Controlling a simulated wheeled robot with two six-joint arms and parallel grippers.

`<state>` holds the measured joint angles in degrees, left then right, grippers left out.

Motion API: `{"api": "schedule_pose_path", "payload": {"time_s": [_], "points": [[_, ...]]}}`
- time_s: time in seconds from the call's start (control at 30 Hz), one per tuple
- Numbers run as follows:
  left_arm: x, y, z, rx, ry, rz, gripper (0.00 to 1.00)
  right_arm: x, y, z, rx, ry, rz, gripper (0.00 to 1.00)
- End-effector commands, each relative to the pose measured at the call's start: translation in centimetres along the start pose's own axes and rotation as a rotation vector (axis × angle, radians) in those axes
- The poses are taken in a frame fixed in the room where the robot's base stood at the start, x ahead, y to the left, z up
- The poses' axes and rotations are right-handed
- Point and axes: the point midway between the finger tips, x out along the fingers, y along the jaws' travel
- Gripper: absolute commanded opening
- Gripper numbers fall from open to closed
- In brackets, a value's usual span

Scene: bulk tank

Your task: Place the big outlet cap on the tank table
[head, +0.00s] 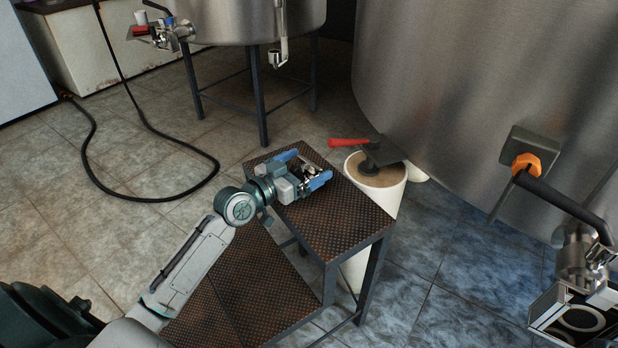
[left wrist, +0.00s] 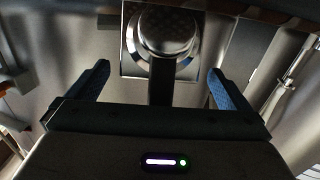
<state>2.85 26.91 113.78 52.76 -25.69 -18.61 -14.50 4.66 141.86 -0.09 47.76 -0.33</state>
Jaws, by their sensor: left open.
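My left gripper (head: 307,172) is open just above the upper brown checkered plate of the tank table (head: 345,222). A shiny metal piece (head: 311,170), probably the big outlet cap, shows between its blue fingers. In the left wrist view a rounded, shiny metal piece with a dark stem (left wrist: 165,32) stands between the spread fingers (left wrist: 160,90), apart from both. A pale square plate shows behind it. I cannot tell whether it touches the table. My right gripper does not show.
The large steel tank (head: 450,80) stands behind, with a valve fitting (head: 580,265) at right. A black hose (head: 150,198) lies on the tiled floor at left. A lower brown step (head: 240,290) is bare.

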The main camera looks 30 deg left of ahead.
Motion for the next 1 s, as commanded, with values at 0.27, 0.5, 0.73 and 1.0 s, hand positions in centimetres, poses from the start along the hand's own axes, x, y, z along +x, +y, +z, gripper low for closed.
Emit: {"api": "schedule_pose_path", "payload": {"time_s": [0.27, 0.5, 0.73, 1.0], "points": [[0.1, 0.0, 0.0, 0.000, 0.000, 0.000, 0.94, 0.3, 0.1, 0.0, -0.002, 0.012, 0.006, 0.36], [0.1, 0.0, 0.0, 0.000, 0.000, 0.000, 0.47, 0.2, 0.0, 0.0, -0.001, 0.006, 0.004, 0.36], [0.1, 0.0, -0.1, 0.000, 0.002, 0.000, 0.37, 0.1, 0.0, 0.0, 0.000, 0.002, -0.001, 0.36], [0.1, 0.1, -1.8, 0.001, 0.003, 0.002, 0.37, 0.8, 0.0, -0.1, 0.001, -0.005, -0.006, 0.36]]}}
